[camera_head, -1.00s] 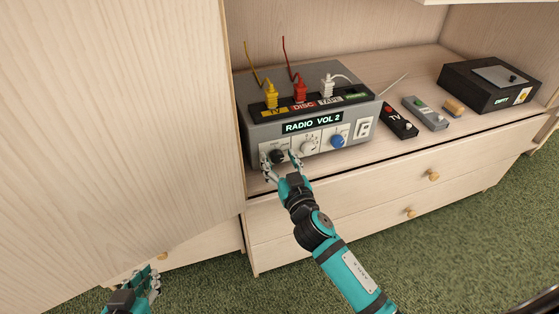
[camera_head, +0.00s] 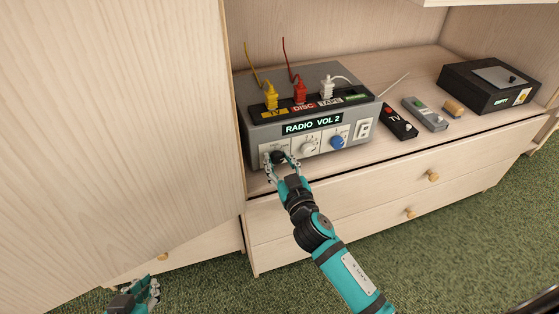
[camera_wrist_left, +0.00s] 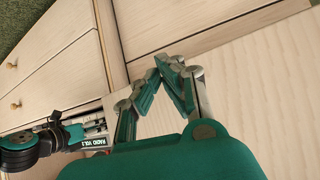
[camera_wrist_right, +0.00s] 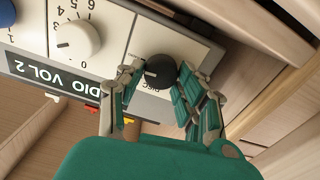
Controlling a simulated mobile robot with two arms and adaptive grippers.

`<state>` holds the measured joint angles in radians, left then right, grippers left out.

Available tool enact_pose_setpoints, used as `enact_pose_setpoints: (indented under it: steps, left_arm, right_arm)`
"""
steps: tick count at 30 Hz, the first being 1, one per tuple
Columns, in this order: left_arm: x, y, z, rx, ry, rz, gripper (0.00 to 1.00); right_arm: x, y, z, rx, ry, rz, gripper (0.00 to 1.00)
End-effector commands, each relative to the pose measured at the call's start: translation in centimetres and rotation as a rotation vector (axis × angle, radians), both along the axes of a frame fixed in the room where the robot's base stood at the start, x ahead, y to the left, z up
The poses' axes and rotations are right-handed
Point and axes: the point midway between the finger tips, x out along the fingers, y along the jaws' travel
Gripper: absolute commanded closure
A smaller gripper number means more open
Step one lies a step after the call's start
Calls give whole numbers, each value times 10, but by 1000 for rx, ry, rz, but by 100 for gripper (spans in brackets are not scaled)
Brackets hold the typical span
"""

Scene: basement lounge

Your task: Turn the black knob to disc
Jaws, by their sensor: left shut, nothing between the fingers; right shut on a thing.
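The grey radio unit (camera_head: 310,100) stands on the shelf, its display (camera_head: 312,125) reading "RADIO VOL 2". Its black knob (camera_wrist_right: 160,71) is at the left end of the front panel, beside a white numbered knob (camera_head: 308,147) and a blue knob (camera_head: 337,141). In the right wrist view, a pointer mark shows on the black knob and a "DISC" label beside it. My right gripper (camera_wrist_right: 156,80) is shut on the black knob, a finger at each side. My left gripper (camera_head: 152,284) is shut and empty, low at the left; its fingertips meet in the left wrist view (camera_wrist_left: 165,70).
Yellow (camera_head: 270,96), red (camera_head: 300,91) and white (camera_head: 327,86) plugs stand on top of the unit. A TV remote (camera_head: 398,121), a grey remote (camera_head: 425,113) and a black box (camera_head: 490,86) lie to the right. A tall cabinet panel (camera_head: 120,120) fills the left.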

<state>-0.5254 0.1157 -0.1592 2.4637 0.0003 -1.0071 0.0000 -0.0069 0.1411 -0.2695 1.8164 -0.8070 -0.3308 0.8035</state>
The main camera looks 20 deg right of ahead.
Motion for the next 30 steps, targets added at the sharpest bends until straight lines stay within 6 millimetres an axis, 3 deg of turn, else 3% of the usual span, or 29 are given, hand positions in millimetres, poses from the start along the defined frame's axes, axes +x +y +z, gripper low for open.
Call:
enact_pose_setpoints:
  steps: [15, 30]
  left_arm:
    - [-55, 19, -34, 69, 321, 23, 100]
    - [-102, 33, -48, 115, 550, 41, 100]
  right_arm:
    - [0, 2, 1, -460, -16, 1, 96]
    - [0, 3, -1, -935, -33, 1, 96]
